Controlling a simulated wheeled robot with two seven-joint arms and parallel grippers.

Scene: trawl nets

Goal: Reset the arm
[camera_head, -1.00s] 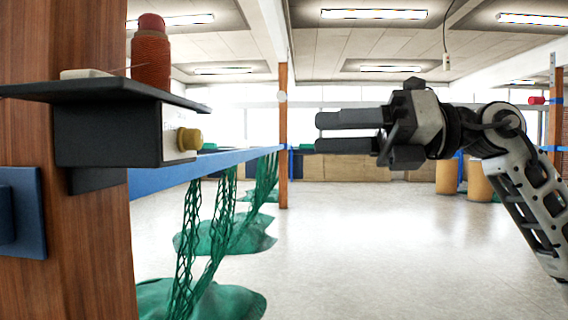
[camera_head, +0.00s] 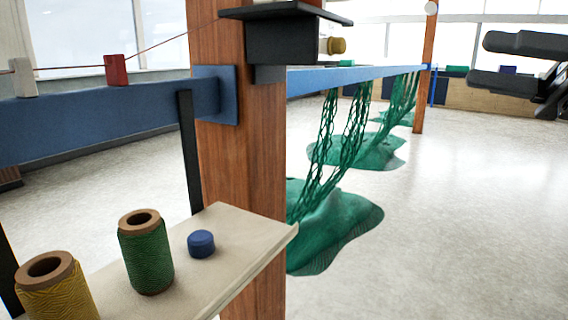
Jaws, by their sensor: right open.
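My right gripper (camera_head: 512,64) is at the upper right edge of the head view. Its two dark fingers point left with a gap between them, and nothing is held. Most of its arm is cut off by the frame edge. It is in the air, to the right of the wooden post and the blue rail, and appears apart from both. My left gripper is out of view.
A wooden post (camera_head: 240,165) carries a black box (camera_head: 285,40) and a blue rail (camera_head: 340,76) with green nets (camera_head: 335,225). A shelf (camera_head: 225,230) holds a green spool (camera_head: 146,255), a yellow spool (camera_head: 57,290) and a blue cap (camera_head: 201,244). Floor at right is clear.

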